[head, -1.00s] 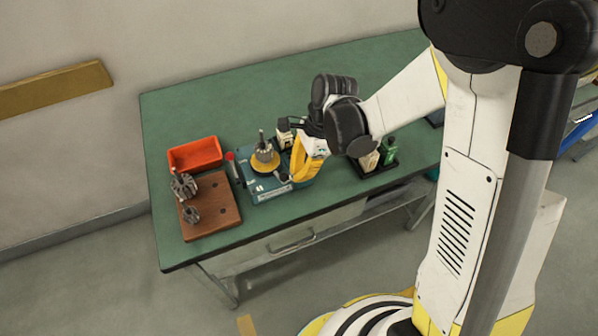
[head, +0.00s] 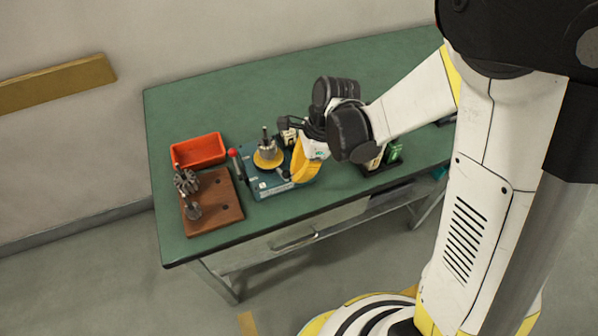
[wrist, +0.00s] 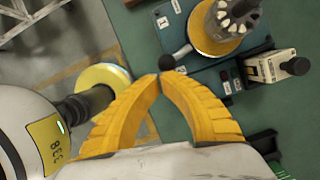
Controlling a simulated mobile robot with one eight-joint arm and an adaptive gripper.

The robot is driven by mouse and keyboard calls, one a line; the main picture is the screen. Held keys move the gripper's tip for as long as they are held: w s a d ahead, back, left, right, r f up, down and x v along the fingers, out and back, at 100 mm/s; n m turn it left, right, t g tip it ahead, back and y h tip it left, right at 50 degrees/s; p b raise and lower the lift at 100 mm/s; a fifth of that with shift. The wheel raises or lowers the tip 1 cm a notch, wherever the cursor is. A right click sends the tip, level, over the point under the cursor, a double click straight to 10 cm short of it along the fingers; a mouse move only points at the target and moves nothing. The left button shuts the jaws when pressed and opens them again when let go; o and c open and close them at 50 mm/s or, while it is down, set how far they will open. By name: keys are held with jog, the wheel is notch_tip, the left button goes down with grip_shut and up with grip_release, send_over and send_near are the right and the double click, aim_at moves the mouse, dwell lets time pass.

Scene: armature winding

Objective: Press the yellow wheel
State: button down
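The yellow wheel (head: 265,163) is a flat disc under a grey armature on the blue machine (head: 262,189) on the green table. In the wrist view the wheel (wrist: 206,42) is at the upper right, partly covered by the armature (wrist: 235,18). My gripper (wrist: 160,76) has two yellow fingers with their tips together, and I see nothing clearly held between them. A black ball knob (wrist: 166,62) of the machine shows just beyond the tips; whether they touch it I cannot tell. In the head view my gripper (head: 294,178) is at the machine's right side.
An orange bin (head: 199,151) and a brown wooden block (head: 215,212) with armatures stand left of the machine. A red-knobbed lever (head: 233,154) rises at its left. A small toggle device (wrist: 275,67) is at its right. A dark tray (head: 378,167) lies farther right. The table's back is clear.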

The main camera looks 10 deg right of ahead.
jog(key=shift+s+a+m, duration=0.15)
jog(key=shift+a+m, duration=0.1)
jog(key=shift+m, duration=0.05)
jog(key=shift+m+t, duration=0.3)
jog(key=shift+m, duration=0.6)
jog(key=shift+s+a+b, duration=0.2)
jog(key=shift+s+a, duration=0.15)
jog(key=shift+a, duration=0.3)
jog(key=shift+s+a+b, duration=0.15)
jog(key=shift+s+a, duration=0.15)
jog(key=shift+a, duration=0.3)
jog(key=shift+s+a+b, duration=0.2)
jog(key=shift+s+a, duration=0.15)
jog(key=shift+a, duration=0.3)
jog(key=shift+a, duration=0.1)
